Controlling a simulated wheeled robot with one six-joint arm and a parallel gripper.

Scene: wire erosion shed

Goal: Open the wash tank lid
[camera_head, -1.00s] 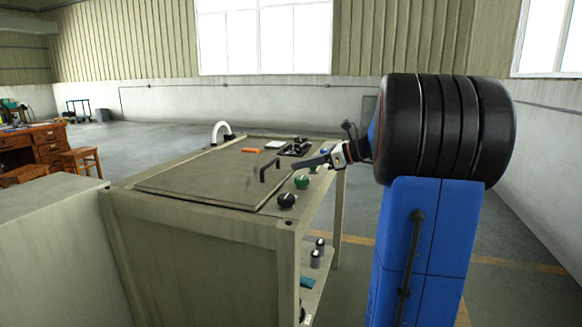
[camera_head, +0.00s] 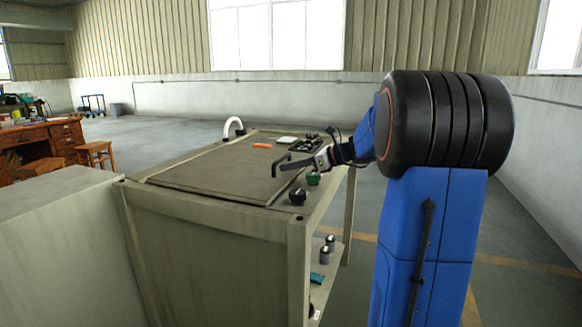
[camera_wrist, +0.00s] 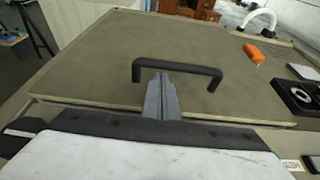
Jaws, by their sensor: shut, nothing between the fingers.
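The wash tank lid (camera_head: 215,168) is a flat grey-brown panel on top of the tank cabinet (camera_head: 215,240); it lies flat. It fills much of the wrist view (camera_wrist: 110,65). A black bar handle (camera_head: 281,160) stands on the lid near its right edge; the wrist view shows the handle (camera_wrist: 178,66) whole. My gripper (camera_head: 300,164) is shut and empty, and its tips are at the handle. In the wrist view the closed fingers (camera_wrist: 160,80) reach up to the handle's left half; I cannot tell whether they touch it.
Dark (camera_head: 297,196) and green (camera_head: 313,178) knobs line the cabinet's right edge. An orange block (camera_head: 262,145), a white piece (camera_head: 287,140), a black tray (camera_head: 306,144) and a white curved pipe (camera_head: 232,125) are on the top's far part. A grey block (camera_head: 55,230) adjoins at left.

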